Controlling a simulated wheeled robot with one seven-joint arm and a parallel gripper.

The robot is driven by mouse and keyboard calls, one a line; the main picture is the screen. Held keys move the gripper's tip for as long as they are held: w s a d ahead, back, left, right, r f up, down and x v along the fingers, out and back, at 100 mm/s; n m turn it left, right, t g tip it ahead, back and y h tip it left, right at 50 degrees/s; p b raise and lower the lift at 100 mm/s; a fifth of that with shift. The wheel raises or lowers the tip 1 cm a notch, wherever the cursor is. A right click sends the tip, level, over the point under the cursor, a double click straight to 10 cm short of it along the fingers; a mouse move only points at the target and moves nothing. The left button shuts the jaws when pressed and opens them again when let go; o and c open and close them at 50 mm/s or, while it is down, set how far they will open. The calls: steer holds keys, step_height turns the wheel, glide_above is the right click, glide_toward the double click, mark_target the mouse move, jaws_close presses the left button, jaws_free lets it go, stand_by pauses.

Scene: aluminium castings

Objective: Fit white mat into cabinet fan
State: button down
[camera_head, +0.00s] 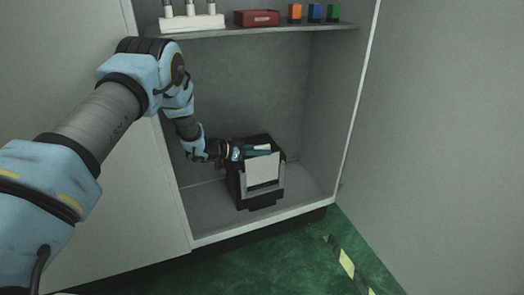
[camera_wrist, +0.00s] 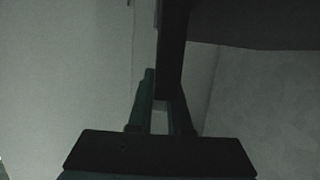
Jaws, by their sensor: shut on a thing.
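The cabinet fan (camera_head: 240,187) is a black box unit on the cabinet floor, with grey side pieces at its front. The white mat (camera_head: 263,170) is a pale square panel standing nearly upright at the fan's front, between these grey pieces. My gripper (camera_head: 262,151) reaches in from the left over the fan's top, its dark green fingers at the mat's upper edge. It is shut on the mat. In the wrist view the fingers (camera_wrist: 161,95) flank a thin pale strip, partly hidden by a dark upright part. How deep the mat sits cannot be told.
The open cabinet has a shelf (camera_head: 270,32) above, with a white block holding cylinders (camera_head: 192,20), a red box (camera_head: 257,18) and small orange, blue and green blocks. The cabinet's side walls are close. Its floor (camera_head: 305,190) is clear right of the fan.

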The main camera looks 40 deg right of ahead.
steer(key=shift+f+b, duration=1)
steer(key=shift+f, duration=0.5)
steer(key=c, duration=0.8)
jaws_free()
steer(key=shift+o, duration=0.2)
step_height(320, 180, up, 10)
steer(key=shift+r+p, duration=0.1)
steer(key=shift+p, duration=0.7)
